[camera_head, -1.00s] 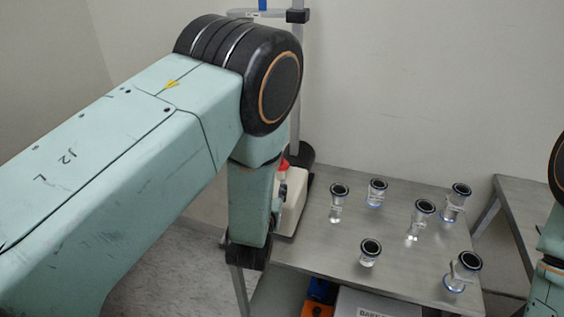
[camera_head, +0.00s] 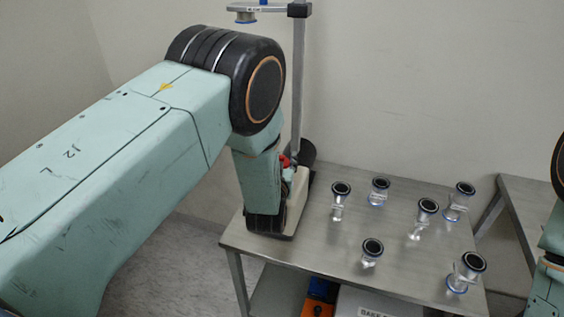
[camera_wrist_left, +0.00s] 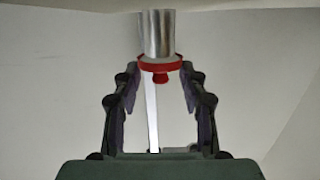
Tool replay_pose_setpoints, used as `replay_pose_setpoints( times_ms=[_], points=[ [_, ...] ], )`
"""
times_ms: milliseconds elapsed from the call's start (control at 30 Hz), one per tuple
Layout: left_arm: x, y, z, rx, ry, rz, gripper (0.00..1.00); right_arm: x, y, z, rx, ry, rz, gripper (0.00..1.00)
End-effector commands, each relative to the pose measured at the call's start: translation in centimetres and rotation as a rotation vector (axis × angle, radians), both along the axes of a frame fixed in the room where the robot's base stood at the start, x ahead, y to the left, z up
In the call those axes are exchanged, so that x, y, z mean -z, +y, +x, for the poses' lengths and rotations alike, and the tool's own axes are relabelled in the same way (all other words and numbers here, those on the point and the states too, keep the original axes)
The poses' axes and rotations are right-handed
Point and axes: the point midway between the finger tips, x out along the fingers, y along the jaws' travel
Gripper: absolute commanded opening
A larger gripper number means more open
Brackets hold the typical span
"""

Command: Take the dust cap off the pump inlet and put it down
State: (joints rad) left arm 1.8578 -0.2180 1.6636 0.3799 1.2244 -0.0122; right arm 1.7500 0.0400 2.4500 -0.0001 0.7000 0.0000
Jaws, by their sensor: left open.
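The red dust cap (camera_wrist_left: 160,66) with a small knob sits on the end of the shiny metal pump inlet (camera_wrist_left: 157,33) in the left wrist view. In the head view a bit of red (camera_head: 285,160) shows beside my forearm on the beige pump (camera_head: 298,205), which is partly hidden by my arm. My left gripper (camera_wrist_left: 160,84) is open, its fingers on either side of the cap, with gaps showing between them and it. In the head view its fingers are hidden behind my arm. My right gripper is out of view; only part of that arm shows.
The pump stands at the left end of a steel table (camera_head: 330,240). Several clear flanged glass pieces, such as one at the front (camera_head: 372,250), stand to its right. A tall metal post (camera_head: 298,90) rises behind the pump. A second table (camera_head: 530,205) is at right.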

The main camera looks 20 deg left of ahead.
Motion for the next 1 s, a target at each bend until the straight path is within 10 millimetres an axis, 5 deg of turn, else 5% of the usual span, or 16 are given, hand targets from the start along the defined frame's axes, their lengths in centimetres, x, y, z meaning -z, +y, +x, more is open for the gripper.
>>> replay_pose_setpoints(
  times_ms=[367, 867, 1000],
  points=[
    [0.19, 0.24, 1.23, 0.000, 0.001, 0.001, 0.43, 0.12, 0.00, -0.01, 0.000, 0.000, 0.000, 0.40],
    [0.18, 0.23, 1.21, 0.000, 0.001, 0.000, 0.02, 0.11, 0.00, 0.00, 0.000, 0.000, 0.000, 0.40],
    [0.16, 0.23, 1.20, 0.000, 0.000, 0.000, 0.02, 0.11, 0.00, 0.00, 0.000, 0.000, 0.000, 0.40]
  ],
)
